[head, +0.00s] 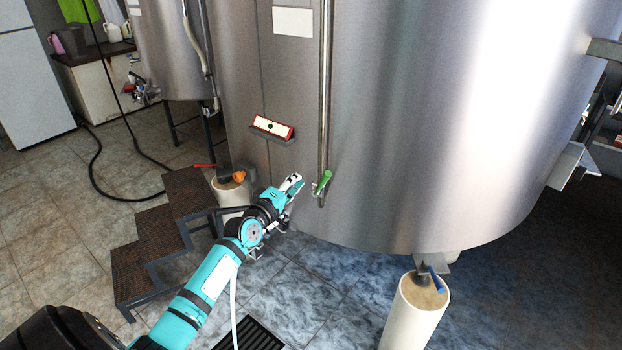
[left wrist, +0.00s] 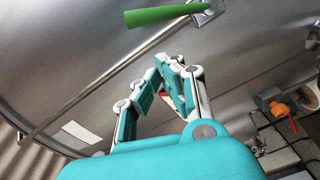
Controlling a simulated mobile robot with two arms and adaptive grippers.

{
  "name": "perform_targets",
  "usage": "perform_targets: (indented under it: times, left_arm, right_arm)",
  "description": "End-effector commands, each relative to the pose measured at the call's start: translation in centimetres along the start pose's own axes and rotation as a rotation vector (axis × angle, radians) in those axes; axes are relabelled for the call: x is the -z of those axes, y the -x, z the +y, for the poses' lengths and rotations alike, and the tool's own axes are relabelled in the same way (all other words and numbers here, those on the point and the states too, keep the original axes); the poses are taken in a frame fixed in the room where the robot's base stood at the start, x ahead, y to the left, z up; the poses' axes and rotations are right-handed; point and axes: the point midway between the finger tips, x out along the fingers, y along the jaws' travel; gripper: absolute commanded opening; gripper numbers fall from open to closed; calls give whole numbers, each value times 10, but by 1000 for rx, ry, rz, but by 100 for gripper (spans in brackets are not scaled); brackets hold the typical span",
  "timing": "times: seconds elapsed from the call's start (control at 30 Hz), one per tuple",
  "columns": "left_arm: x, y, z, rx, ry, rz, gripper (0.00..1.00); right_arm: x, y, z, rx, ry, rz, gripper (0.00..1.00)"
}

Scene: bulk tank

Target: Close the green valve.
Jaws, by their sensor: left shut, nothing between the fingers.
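The green valve handle (head: 322,184) is on the lower end of a thin vertical pipe (head: 325,100) on the front of the large steel tank (head: 420,120). In the left wrist view the green handle (left wrist: 160,15) crosses the top of the picture, beyond my fingers. My left gripper (head: 294,183) is shut and empty, just left of the handle in the head view, with a small gap between them. Its fingers (left wrist: 172,80) also show in the left wrist view. My right gripper is in neither view.
A small dark step stair (head: 165,230) stands left of my arm. A blue handle (head: 436,280) sits above a pale cylinder (head: 410,315). A floor grate (head: 248,335) lies below.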

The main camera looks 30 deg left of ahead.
Motion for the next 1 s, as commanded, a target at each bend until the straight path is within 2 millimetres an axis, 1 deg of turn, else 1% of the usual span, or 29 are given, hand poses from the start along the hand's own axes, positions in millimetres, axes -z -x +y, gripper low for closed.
perform_targets:
  times: [0.03, 0.07, 0.1, 0.3, 0.47, 0.83, 1.0]
  left_arm:
    - [2, -12, 1, -1, -2, 2, 0]
    - [2, -17, 1, -1, -3, 2, 0]
    - [-6, -21, 2, 0, 2, 0, 0]
    - [-23, -37, 0, 1, 0, 0, 0]
    - [-28, -41, 0, 0, -1, 1, 0]
    - [-29, -42, -1, 1, -5, 0, 0]
    - [-30, -49, -2, 3, -35, 0, 0]
  right_arm:
    - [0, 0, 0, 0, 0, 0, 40]
    - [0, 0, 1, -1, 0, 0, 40]
    - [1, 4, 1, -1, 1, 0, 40]
    - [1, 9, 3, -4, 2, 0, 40]
    - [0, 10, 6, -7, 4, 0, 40]
    - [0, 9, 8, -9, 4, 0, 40]
    - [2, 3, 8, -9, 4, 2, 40]
